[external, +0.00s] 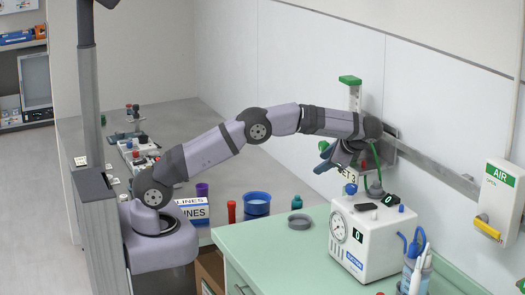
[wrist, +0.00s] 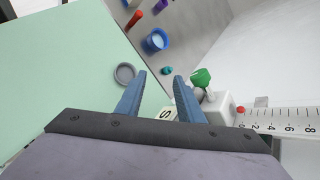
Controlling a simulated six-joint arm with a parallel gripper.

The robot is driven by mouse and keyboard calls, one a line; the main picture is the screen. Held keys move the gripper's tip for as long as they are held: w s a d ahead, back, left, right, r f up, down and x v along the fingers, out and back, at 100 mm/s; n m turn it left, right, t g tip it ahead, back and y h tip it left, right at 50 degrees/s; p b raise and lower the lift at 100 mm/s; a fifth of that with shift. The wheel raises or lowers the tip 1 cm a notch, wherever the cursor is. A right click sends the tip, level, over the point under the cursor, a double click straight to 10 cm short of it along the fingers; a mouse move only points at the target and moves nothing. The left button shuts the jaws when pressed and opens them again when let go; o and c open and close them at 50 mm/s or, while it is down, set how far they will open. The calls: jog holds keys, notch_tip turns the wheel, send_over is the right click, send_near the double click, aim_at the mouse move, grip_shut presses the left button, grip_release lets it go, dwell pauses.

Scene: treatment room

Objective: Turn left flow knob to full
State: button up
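In the wrist view a green knob (wrist: 201,77) stands out from a white flowmeter body (wrist: 216,110). A clear scale tube (wrist: 285,121) marked 0 to 8 runs from this body, with a small red ball (wrist: 240,110) near the 0. My gripper (wrist: 158,73) is open, its two blue fingers apart with nothing held. The knob lies just beyond and right of the right fingertip, outside the gap. In the external view my gripper (external: 336,158) is at the wall rail, below a green-topped flowmeter (external: 354,96).
A white suction unit (external: 372,238) with a gauge stands on the green counter (external: 285,258) below my gripper. A grey ring (external: 300,221), blue cup (external: 257,204) and red bottle (external: 231,212) stand left of it. A rail (external: 437,170) runs along the wall.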

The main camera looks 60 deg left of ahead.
aim_at(325, 143)
jog(key=w+r+m+t+y+p, duration=0.1)
jog(key=w+r+m+y, duration=0.2)
jog(key=m, duration=0.7)
jog(key=shift+w+a+r, duration=0.4)
jog(key=shift+w+r, duration=0.05)
jog(key=shift+r, duration=0.5)
jog(key=shift+a, duration=0.1)
jog(key=shift+p+x, duration=0.9)
jog(key=shift+x, duration=2.65)
jog(key=shift+w, duration=0.1)
grip_shut()
